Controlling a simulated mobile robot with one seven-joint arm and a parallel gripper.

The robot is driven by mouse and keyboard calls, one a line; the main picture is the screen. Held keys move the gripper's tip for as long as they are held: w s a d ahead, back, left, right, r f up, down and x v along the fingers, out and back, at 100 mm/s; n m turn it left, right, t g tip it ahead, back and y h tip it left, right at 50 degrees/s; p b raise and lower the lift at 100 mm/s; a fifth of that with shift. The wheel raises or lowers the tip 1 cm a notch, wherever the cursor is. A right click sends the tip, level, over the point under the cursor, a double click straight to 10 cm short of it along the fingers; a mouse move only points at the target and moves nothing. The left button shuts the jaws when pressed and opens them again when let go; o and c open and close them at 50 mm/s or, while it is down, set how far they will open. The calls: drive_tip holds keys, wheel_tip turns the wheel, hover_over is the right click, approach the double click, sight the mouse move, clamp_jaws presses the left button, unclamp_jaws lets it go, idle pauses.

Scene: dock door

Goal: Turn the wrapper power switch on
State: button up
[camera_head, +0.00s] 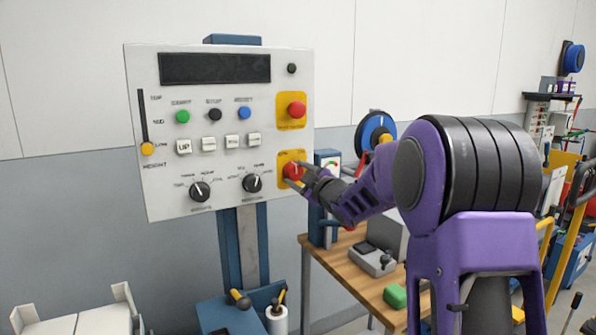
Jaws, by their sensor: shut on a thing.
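The wrapper power switch (291,171) is a red rotary knob on a yellow plate, low at the right side of the white control panel (222,203). My gripper (300,173) reaches in from the right and is shut on this red knob. The fingers cover part of the knob and of its plate. I cannot read the plate's labels or tell the switch position for sure. A second red button (296,109), on its own yellow plate, sits above it and is clear of my gripper.
The panel also has a dark display (215,68), coloured buttons, white keys, two black dials (200,192) and a yellow-tipped slider (147,149). A wooden workbench (350,278) with a grey device and a green block (395,296) stands below my arm.

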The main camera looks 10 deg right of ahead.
drive_tip(key=m+p, duration=0.2)
drive_tip(key=m, duration=0.3)
drive_tip(key=shift+r+m+p, duration=0.15)
drive_tip(key=shift+m+p, duration=1.05)
drive_tip(key=shift+m, duration=1.1)
drive_tip(key=o, duration=1.4)
drive_tip(key=shift+s, duration=0.1)
drive_tip(key=v, duration=1.7)
drive_tip(key=shift+s, duration=0.1)
